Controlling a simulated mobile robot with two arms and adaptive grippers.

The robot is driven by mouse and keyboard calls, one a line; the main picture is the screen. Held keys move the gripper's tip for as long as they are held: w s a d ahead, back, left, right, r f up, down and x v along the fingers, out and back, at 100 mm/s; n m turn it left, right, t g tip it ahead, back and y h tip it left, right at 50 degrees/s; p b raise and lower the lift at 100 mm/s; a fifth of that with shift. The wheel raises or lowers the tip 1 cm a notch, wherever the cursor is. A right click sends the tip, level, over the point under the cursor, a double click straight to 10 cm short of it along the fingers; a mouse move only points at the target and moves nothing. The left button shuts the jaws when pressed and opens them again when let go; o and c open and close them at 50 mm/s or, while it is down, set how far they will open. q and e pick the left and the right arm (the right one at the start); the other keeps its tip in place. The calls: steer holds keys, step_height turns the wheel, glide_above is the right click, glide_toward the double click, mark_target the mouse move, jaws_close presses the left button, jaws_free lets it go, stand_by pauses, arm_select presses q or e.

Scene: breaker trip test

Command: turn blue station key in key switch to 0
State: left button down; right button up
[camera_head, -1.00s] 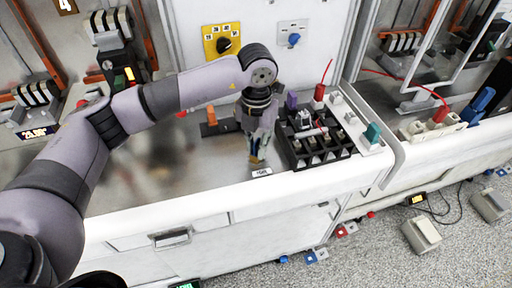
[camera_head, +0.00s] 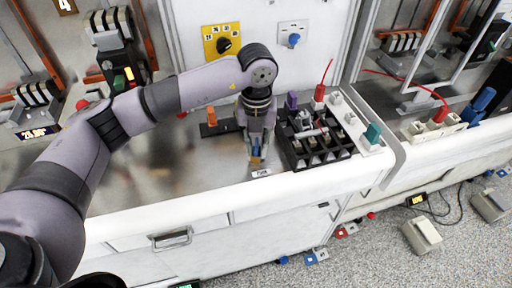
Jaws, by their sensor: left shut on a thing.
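A blue key or knob (camera_head: 294,40) sits in a small light grey switch plate (camera_head: 292,30) on the white back panel; its exact setting is too small to read. My left gripper (camera_head: 257,158) points down over the grey worktop, below and left of that plate and well apart from it. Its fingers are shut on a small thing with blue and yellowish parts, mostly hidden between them. I cannot tell what it is. My right gripper is not in view.
A yellow dial plate (camera_head: 221,42) with a black knob is left of the switch plate. A black compartment rack (camera_head: 318,160) stands close right of my left gripper. A small white label (camera_head: 261,173) lies near the front edge. An orange part (camera_head: 212,117) stands left of the gripper.

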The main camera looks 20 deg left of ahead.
arm_select(q)
steer(key=shift+n, duration=1.1)
steer(key=shift+f+n, duration=0.1)
steer(key=shift+n, duration=0.9)
steer(key=shift+n, duration=0.6)
steer(key=c, duration=1.4)
jaws_free()
